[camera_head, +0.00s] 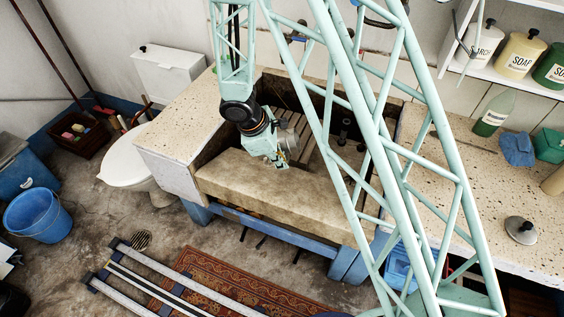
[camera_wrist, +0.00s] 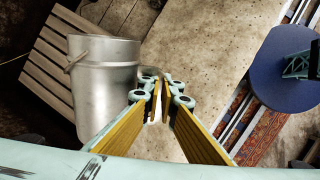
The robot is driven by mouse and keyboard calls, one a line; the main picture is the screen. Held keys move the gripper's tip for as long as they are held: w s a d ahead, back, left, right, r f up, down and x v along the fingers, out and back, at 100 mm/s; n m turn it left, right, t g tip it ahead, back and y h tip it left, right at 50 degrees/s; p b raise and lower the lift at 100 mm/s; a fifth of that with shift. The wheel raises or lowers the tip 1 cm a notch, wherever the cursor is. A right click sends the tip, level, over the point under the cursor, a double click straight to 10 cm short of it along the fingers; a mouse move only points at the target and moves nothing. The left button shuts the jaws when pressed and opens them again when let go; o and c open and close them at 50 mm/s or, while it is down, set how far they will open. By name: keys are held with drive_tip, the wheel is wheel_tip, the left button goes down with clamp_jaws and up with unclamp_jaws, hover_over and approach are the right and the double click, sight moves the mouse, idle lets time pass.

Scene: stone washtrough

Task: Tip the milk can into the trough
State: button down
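The milk can (camera_wrist: 103,92) is a plain grey metal vessel with a thin wire handle at its left side. In the wrist view it stands just left of my gripper's fingers (camera_wrist: 161,88), very near or touching them. My fingers have yellow pads whose tips nearly meet, with a narrow pale strip between them; I cannot tell whether they hold part of the can. In the head view my gripper (camera_head: 278,162) is above the front wall of the stone trough (camera_head: 285,192). The can (camera_head: 291,136) is mostly hidden behind my gripper there.
Wooden slats (camera_wrist: 50,55) lie inside the trough. A speckled counter (camera_head: 450,185) to the right holds a green bottle (camera_head: 493,114), a blue cloth (camera_head: 517,149) and a metal lid (camera_head: 521,230). A toilet (camera_head: 128,163) and a blue bucket (camera_head: 36,215) stand to the left.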

drive_tip(key=shift+r, duration=0.15)
drive_tip(key=r+h+p, duration=0.1)
drive_tip(key=h+p, duration=0.1)
drive_tip(key=p, duration=0.1)
drive_tip(key=shift+a, duration=0.1)
drive_tip(key=shift+r+h, duration=0.25)
drive_tip(key=shift+h, duration=0.55)
drive_tip(key=shift+r, duration=0.1)
